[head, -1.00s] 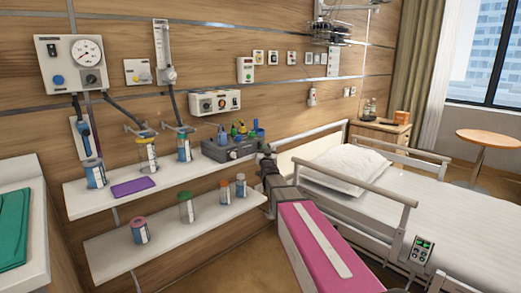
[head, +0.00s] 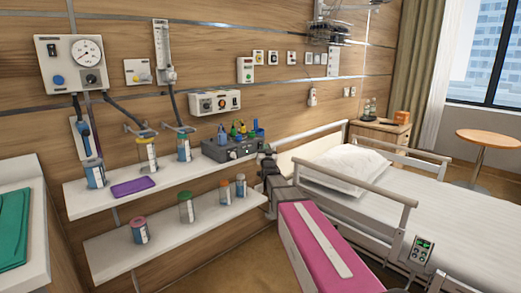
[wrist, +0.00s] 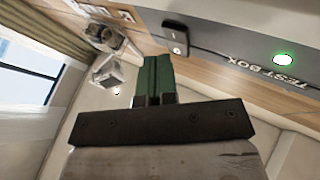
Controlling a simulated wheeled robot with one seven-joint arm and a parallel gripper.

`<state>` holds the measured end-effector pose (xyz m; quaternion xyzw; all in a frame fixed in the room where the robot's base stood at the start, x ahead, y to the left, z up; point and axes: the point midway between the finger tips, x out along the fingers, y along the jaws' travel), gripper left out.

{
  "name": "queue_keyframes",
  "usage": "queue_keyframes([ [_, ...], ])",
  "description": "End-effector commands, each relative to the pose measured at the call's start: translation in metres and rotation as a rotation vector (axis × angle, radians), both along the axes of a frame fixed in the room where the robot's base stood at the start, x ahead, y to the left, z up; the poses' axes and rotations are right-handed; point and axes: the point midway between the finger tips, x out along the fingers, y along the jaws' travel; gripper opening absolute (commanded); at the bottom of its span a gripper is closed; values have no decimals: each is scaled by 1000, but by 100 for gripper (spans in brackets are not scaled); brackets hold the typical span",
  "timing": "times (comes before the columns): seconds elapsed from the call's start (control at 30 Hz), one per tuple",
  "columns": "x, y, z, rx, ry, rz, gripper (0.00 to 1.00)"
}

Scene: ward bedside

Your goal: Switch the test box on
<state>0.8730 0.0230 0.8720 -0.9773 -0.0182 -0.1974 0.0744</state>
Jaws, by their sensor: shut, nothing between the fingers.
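The test box (head: 228,150) is a dark grey box on the right end of the upper wall shelf. In the wrist view its grey face (wrist: 222,48) carries the label "TEST BOX", seen upside down. A round lamp (wrist: 283,58) beside the label glows white and green. A black switch (wrist: 175,38) sits on the same face, just beyond my fingertips. My gripper (wrist: 154,62) has its green fingers shut together and empty, pointing towards the box near the switch. I cannot tell whether they touch it. In the head view my gripper (head: 265,152) is at the box's right end, partly hidden.
Several coloured items (head: 240,130) stand on or behind the box. The upper shelf (head: 110,200) also holds jars and a purple tray (head: 133,187). The lower shelf (head: 150,250) holds more jars. A bed (head: 390,200) with rails stands to the right of my arm.

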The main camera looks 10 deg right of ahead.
Motion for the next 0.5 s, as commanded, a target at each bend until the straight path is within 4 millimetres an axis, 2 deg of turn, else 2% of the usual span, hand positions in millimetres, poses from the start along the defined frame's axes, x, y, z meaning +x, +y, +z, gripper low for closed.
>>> queue_keyframes([
  [0.5, -6, -4, 1, 0, 0, 0, 0],
])
